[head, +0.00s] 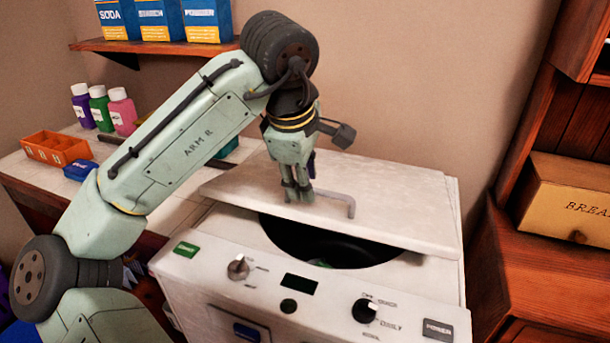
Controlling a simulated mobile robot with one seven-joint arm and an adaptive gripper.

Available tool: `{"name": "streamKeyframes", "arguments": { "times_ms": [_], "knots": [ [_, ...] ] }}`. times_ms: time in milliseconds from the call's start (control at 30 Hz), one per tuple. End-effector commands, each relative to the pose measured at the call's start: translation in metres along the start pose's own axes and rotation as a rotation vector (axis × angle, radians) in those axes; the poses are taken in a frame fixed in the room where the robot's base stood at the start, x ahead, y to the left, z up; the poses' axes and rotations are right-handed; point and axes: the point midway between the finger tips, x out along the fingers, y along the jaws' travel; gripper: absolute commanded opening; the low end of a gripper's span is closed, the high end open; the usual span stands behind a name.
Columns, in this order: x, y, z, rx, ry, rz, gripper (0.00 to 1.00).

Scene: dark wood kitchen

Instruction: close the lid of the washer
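The white washer (220,230) stands in front of me. Its flat lid (400,205) covers the back part of the top, and the dark round drum opening (320,242) shows in front of the lid's front edge. A grey bar handle (349,203) sits on the lid. My gripper (298,194) points down over the lid at the handle's left end. Its fingertips are close together. Whether they touch or hold the handle cannot be told, as the fingers hide that end of it.
Left of the washer, a counter holds an orange tray (58,150), a blue item (80,170) and several bottles (98,108). Boxes (160,18) stand on a wall shelf above. A wooden cabinet with a bread box (565,195) is at right. The washer's front panel has knobs and buttons.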

Motion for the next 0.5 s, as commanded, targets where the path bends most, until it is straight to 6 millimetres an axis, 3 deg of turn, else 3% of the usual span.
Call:
{"name": "streamKeyframes", "arguments": {
  "times_ms": [367, 500],
  "knots": [
    [0.0074, 0.0, -0.0003, 0.0, 0.0, 0.001, 0.31],
    [0.0072, 0.0, -0.0003, 0.0, 0.0, 0.001, 0.22]
  ]
}}
